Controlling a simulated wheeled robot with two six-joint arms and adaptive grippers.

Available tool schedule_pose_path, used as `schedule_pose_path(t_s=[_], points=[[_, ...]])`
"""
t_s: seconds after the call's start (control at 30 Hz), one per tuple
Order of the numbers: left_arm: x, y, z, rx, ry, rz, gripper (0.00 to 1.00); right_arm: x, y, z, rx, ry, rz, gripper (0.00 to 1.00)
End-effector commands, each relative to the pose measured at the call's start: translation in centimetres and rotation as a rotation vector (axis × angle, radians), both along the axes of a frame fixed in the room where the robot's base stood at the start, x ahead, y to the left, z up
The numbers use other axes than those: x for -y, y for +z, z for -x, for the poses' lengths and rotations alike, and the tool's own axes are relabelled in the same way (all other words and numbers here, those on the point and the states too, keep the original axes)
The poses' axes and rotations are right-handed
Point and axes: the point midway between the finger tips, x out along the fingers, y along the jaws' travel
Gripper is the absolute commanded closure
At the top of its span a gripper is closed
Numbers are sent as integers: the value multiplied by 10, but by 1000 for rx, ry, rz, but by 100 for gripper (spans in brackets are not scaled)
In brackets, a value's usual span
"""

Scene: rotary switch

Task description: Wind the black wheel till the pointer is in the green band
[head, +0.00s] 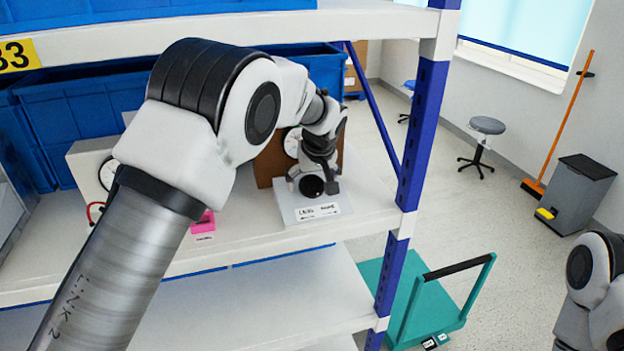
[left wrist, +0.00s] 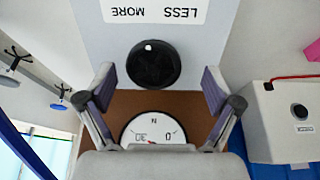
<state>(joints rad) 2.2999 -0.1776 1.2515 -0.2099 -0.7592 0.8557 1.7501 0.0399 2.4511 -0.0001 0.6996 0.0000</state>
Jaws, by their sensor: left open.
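The black wheel (left wrist: 153,64) is a round knob with a white dot on its rim. It sits on a light grey panel (left wrist: 215,45) with a LESS / MORE label (left wrist: 155,11). My left gripper (left wrist: 158,88) is open, one finger to each side of the wheel, with gaps between fingers and wheel. In the head view the wheel (head: 312,186) is partly covered by my left gripper (head: 320,178). The dial (left wrist: 152,127) shows "0", "30" and "N"; its lower part is hidden by my gripper, and I make out no green band. My right gripper is outside the view.
The panel stands on a white shelf (head: 250,245). Blue crates (head: 75,110) stand behind. A blue post (head: 423,130) rises on the right.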

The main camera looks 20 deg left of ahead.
Motion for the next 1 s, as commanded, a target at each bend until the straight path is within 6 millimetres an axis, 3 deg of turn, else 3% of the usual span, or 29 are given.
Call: schedule_pose_path(t_s=[0.13, 0.37, 0.53, 1.0], points=[[-3, -14, -5, 0, -1, 0, 10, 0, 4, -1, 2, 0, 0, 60], [-3, -16, -5, 1, -1, 0, 10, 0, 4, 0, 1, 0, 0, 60], [-3, -16, -5, 0, -1, 0, 70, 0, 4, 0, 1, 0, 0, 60], [-3, -19, -5, 8, 40, 14, 69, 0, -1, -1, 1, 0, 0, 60]])
